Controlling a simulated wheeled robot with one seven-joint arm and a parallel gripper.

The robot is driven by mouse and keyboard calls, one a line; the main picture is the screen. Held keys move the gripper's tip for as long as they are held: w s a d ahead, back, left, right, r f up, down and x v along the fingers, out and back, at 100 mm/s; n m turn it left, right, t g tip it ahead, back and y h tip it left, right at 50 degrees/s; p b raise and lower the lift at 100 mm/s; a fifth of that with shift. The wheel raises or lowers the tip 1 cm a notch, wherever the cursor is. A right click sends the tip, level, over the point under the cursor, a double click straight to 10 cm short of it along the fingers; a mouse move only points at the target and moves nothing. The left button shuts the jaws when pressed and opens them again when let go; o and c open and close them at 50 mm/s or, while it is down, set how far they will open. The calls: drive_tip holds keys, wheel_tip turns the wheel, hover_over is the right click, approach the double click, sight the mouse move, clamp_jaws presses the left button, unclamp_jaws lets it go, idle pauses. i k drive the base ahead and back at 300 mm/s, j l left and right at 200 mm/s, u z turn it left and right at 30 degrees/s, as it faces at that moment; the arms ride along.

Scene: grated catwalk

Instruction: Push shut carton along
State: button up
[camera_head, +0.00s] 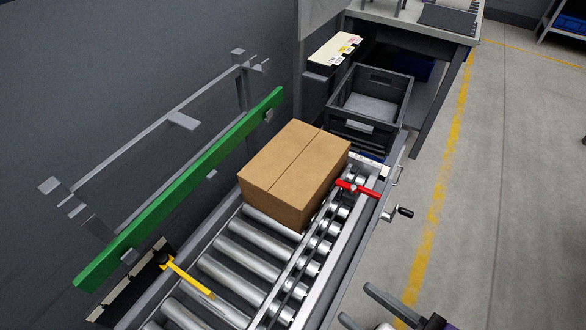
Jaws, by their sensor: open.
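A brown cardboard carton (292,172) sits upright on the roller conveyor (240,262), near its far end. Its top flaps are closed, with a seam across the middle. My gripper (357,304) shows at the bottom edge, right of the conveyor, with its two fingers apart and nothing between them. It is clear of the carton, on the near right side. Most of the gripper is cut off by the frame.
A green guide rail (185,187) runs along the conveyor's left side. A yellow lever (188,276) lies over the near rollers, and a red bar (357,189) sits beside the carton's right corner. A grey crate (402,103) stands beyond the carton. Floor at right is clear.

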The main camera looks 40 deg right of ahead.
sight(288, 181)
drive_tip(key=i+l+u, duration=0.1)
drive_tip(key=l+u, duration=0.15)
drive_tip(key=l, duration=0.55)
drive_tip(key=l+u, duration=0.3)
drive_tip(key=l, duration=0.45)
drive_tip(key=l+u, duration=0.25)
drive_tip(key=l, duration=0.55)
drive_tip(key=k+l+u, duration=0.25)
drive_tip(key=l, duration=0.55)
drive_tip(key=i, duration=0.1)
